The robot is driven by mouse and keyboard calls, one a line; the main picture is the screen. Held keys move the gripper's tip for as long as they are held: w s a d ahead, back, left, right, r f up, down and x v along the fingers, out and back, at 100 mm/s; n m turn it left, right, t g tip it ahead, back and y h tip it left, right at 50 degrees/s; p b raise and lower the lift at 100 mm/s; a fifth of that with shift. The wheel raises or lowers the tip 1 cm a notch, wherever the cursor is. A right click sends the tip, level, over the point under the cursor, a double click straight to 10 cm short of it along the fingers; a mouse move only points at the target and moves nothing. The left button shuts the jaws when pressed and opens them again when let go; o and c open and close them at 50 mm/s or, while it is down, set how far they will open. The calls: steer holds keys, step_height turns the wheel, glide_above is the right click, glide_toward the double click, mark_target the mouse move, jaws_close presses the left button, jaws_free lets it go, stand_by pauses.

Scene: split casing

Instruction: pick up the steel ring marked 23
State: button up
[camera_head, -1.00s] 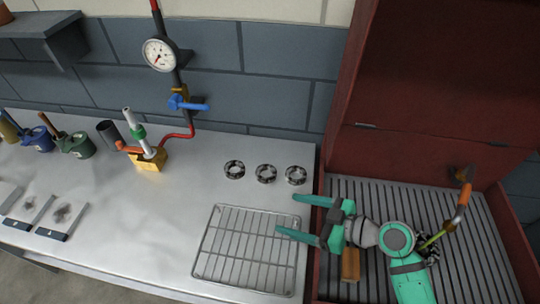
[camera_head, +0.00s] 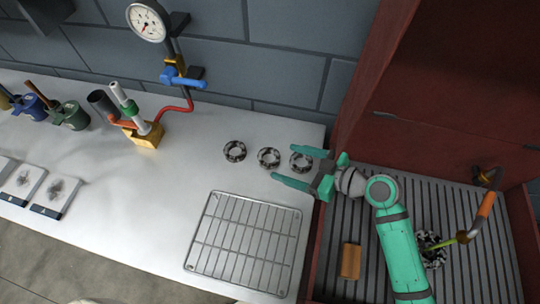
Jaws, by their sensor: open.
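Three steel rings lie in a row on the metal bench: a left ring (camera_head: 234,151), a middle ring (camera_head: 268,158) and a right ring (camera_head: 301,161). Their markings are too small to read, so I cannot tell which is 23. My gripper (camera_head: 283,165) is open and empty, its two green fingers pointing left. The upper finger tip is close to the right ring and partly overlaps it in the picture. The lower finger tip is below the middle ring. I cannot tell how high the fingers are above the bench.
A wire rack (camera_head: 245,243) lies on the bench below the rings. A red cabinet (camera_head: 442,137) with a ribbed floor stands right, holding a brown block (camera_head: 350,261) and another ring (camera_head: 431,243). A yellow pump (camera_head: 147,136) stands left. Bare bench lies between.

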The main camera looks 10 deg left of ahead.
mark_target(263, 155)
steer(key=shift+a+f, duration=0.2)
steer(key=shift+a, duration=0.35)
steer(key=shift+x, duration=2.55)
steer(key=shift+w+r, duration=0.1)
steer(key=c, duration=1.5)
